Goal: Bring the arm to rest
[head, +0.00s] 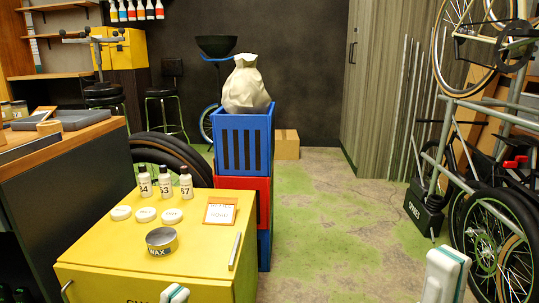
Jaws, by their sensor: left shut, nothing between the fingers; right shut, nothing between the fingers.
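My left gripper (174,293) shows only as a small white and teal tip at the bottom edge, in front of the yellow cabinet. It is shut and empty. My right gripper (446,273) stands at the bottom right over the floor, white with a teal edge, clear of the cabinet. It is shut and empty. Most of both arms is out of view. On the yellow cabinet (95,260) stand a wax tin (161,242), several small labelled bottles (165,184), several white round pucks (145,215) and a framed card (220,212).
Stacked blue and red crates (263,190) stand behind the cabinet, with a tied sack (246,86) on top. A dark workbench (60,185) is at left. Bicycles (490,170) and a dark box (425,208) stand at right. The floor (335,225) between is clear.

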